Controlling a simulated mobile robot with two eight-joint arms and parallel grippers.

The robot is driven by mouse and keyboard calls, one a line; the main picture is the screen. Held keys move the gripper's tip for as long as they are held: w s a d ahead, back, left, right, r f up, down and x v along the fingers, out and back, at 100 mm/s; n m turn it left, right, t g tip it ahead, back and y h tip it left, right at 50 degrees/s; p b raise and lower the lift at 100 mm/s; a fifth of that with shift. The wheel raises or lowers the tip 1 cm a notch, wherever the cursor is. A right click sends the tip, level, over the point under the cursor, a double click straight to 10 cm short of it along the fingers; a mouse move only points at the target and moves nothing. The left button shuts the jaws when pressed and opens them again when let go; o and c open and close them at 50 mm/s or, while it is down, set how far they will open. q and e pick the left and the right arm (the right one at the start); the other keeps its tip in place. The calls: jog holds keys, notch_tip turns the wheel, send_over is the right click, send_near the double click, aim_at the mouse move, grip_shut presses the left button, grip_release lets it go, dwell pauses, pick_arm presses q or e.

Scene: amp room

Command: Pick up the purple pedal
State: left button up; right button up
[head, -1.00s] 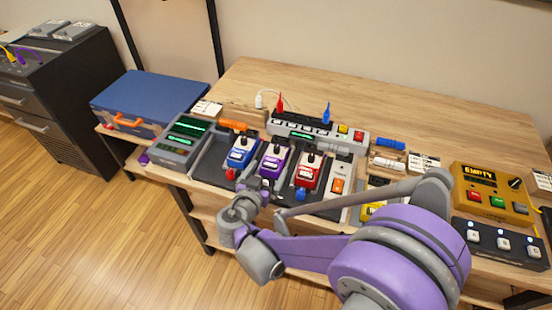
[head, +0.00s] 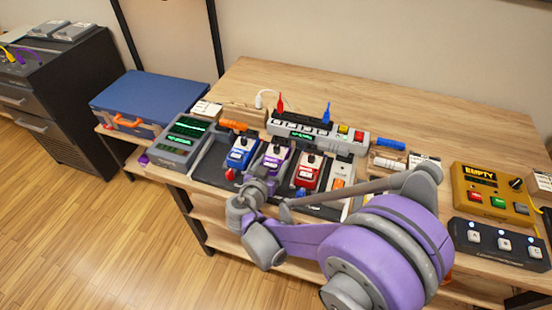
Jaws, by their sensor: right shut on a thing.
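The purple pedal (head: 277,157) stands between the blue pedal (head: 242,152) and the red pedal (head: 308,172) on the dark pedalboard (head: 208,168). My right gripper (head: 265,178) is at the near end of the purple pedal, shut on it. My wrist hides the fingertips and the pedal's near end. I cannot tell whether the pedal is clear of the board. My left gripper is not in view.
A grey device with green displays (head: 184,138) is left of the pedals. A power strip (head: 318,134) with red and blue plugs lies behind them. A yellow EMPTY box (head: 490,194) and a black switch box (head: 500,243) stand at right. The table's back (head: 400,112) is clear.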

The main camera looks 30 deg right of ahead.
grip_shut()
jog(key=shift+r, duration=0.1)
